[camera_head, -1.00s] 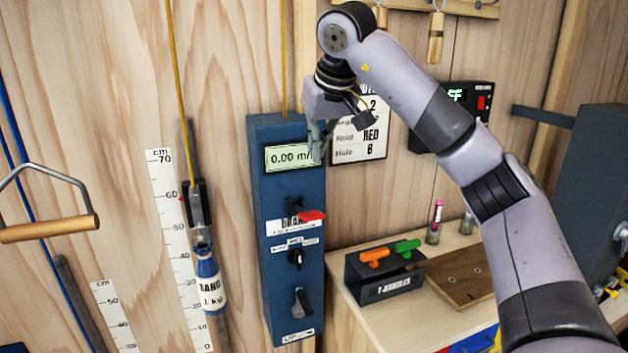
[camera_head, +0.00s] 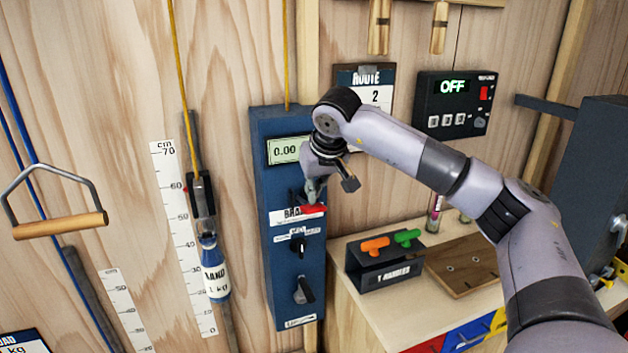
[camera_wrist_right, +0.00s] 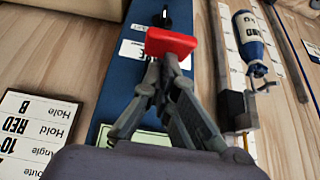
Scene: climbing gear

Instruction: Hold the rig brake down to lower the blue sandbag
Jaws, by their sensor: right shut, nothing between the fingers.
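The blue sandbag (camera_head: 214,266), labelled SAND 1 kg, hangs from a yellow rope beside a cm scale (camera_head: 178,225); it also shows in the right wrist view (camera_wrist_right: 249,38). The rig is a tall blue box (camera_head: 262,215) with a display (camera_head: 284,150) starting 0.00. Its red brake lever (camera_head: 313,210) sticks out above the BRAKE label. My right gripper (camera_head: 312,196) is shut and empty, right at the lever. In the right wrist view its fingertips (camera_wrist_right: 168,62) lie just at the red lever (camera_wrist_right: 171,43); I cannot tell whether they touch. My left gripper is not in view.
Two dark knobs (camera_head: 302,290) sit below the brake on the blue box. A wooden handle (camera_head: 60,226) hangs at the left. A bench at right holds a dark box with orange and green T-handles (camera_head: 376,246). A route card (camera_head: 372,78) is behind my arm.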

